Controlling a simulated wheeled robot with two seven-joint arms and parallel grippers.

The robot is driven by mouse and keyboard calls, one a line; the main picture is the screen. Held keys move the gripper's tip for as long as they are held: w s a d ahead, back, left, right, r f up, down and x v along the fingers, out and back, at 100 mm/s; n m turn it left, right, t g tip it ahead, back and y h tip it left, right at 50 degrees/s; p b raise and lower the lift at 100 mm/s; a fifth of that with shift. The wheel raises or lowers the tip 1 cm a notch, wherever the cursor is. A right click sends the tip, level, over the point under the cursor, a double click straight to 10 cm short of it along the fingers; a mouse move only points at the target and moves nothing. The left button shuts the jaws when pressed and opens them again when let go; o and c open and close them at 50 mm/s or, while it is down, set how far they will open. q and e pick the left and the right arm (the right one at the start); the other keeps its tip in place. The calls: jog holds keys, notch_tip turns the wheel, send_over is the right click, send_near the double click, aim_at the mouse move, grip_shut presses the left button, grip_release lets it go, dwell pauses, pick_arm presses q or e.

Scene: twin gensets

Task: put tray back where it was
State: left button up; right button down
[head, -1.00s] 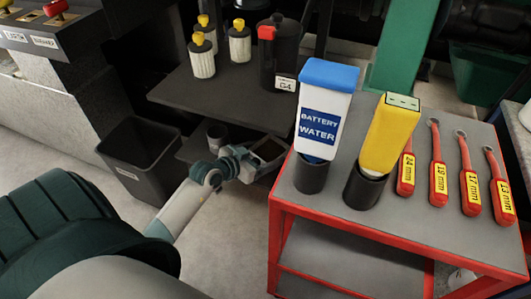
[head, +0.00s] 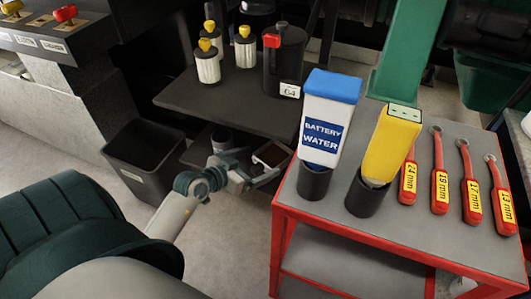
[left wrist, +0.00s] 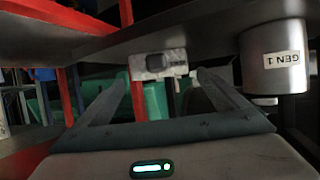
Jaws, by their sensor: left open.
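A small tray (head: 272,155) with a dark brown inside and a grey rim shows at the lower level of the dark stand, left of the red cart. My left gripper (head: 243,176) is open close beside the tray's left side; I cannot tell whether they touch. In the left wrist view, the open fingers (left wrist: 163,88) point forward. A mottled light-grey piece with a dark recess (left wrist: 158,64) shows ahead between the fingertips; I cannot tell whether it is part of the tray. My right gripper is not in view.
A red cart (head: 370,246) with bottles and wrenches stands close on the right. A black bin (head: 150,160) stands left, and a dark shelf (head: 235,112) with filters lies above. In the wrist view, a grey "GEN 1" cylinder (left wrist: 270,70) is at right.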

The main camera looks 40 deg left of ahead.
pick_arm(q)
jog(key=v, duration=0.4)
jog(key=shift+s+r+p, duration=0.1)
jog(key=shift+s+p, duration=0.15)
jog(key=shift+p, duration=0.05)
jog(key=shift+v, duration=0.8)
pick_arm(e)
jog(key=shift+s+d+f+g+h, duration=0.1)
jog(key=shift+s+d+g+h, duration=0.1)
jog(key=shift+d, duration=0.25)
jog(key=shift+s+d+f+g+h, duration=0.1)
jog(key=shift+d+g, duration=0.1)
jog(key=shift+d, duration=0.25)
